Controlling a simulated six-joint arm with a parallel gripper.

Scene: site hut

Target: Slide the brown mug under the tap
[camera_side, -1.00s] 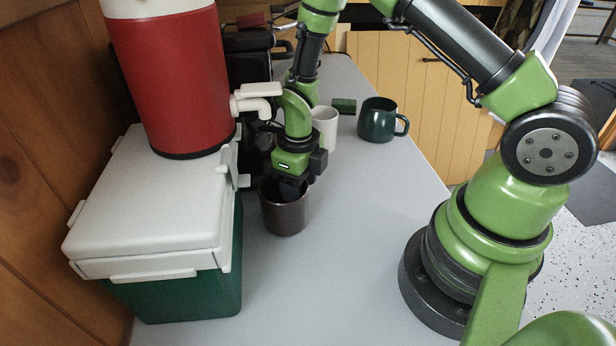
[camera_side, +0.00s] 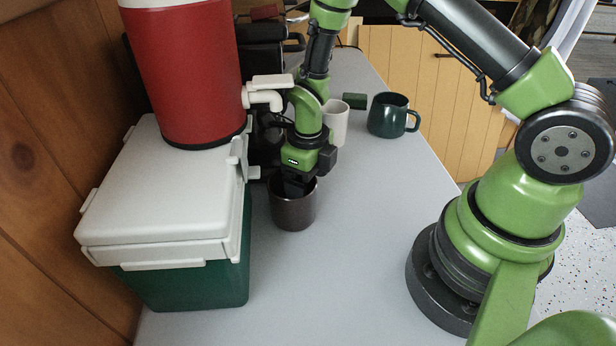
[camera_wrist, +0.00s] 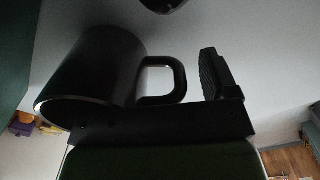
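The brown mug (camera_side: 293,211) stands upright on the grey counter, right of the cooler box. It also shows, dark, in the wrist view (camera_wrist: 92,68), its handle pointing right. The white tap (camera_side: 265,98) juts from the red drink dispenser (camera_side: 195,75); in the side picture the mug is lower and nearer the camera than the spout. My gripper (camera_side: 296,182) is low over the mug's mouth. In the wrist view one finger (camera_wrist: 221,75) stands apart to the right of the handle; the other finger is hidden. The jaws look open.
A white and green cooler box (camera_side: 160,215) carries the dispenser. Behind my gripper stand a white mug (camera_side: 338,122), a dark green mug (camera_side: 390,117) and a small green block (camera_side: 355,101). Dark items crowd behind the tap. The counter (camera_side: 330,270) in front is clear.

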